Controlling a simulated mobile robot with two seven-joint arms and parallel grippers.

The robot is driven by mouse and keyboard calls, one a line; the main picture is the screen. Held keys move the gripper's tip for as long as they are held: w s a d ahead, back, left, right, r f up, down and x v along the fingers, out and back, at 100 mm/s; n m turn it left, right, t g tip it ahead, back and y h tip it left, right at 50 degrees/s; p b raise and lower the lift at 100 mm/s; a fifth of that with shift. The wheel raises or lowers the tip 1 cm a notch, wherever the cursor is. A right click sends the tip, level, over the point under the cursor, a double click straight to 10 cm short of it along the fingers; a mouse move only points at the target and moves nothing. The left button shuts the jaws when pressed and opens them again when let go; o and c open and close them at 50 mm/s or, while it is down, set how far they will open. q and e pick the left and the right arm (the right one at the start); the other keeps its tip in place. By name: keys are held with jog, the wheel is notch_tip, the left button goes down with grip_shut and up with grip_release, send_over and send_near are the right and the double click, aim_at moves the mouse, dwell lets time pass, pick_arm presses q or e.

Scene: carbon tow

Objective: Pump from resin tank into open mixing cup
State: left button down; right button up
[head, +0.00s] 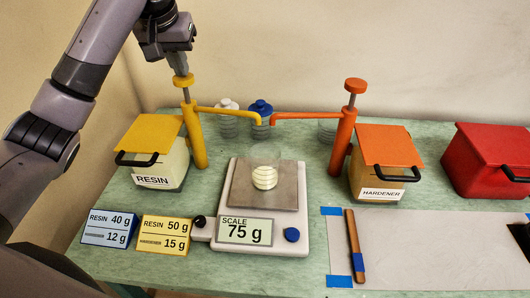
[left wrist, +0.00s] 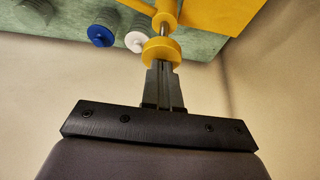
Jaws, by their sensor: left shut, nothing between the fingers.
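The resin tank (head: 162,166) with a yellow lid stands at the left of the table. Its yellow pump (head: 196,135) has a round yellow knob (head: 184,81) on a raised rod, and its spout reaches right over the scale's back. My left gripper (head: 181,66) is shut and empty, its fingertips right above the knob; in the left wrist view they meet the knob (left wrist: 162,50) or nearly so. The mixing cup (head: 264,177), clear with pale contents, stands on the scale (head: 262,235), which reads 75 g. My right gripper is not in view.
The hardener tank (head: 378,177) with its orange pump (head: 342,140) stands right of the scale. Yellow (head: 165,234) and blue (head: 109,227) recipe cards stand in front, reading RESIN 50 g/15 g and 40 g/12 g. A red box (head: 487,160), lidded jars and a brown stick (head: 355,247) lie around.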

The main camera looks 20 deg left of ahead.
pick_arm(q)
jog(key=shift+f, duration=0.45)
jog(key=shift+r, duration=1.1)
jog(key=shift+f, duration=0.1)
dwell(0.8)
jog(key=shift+f, duration=0.9)
jog(key=shift+r, duration=1)
dwell(0.7)
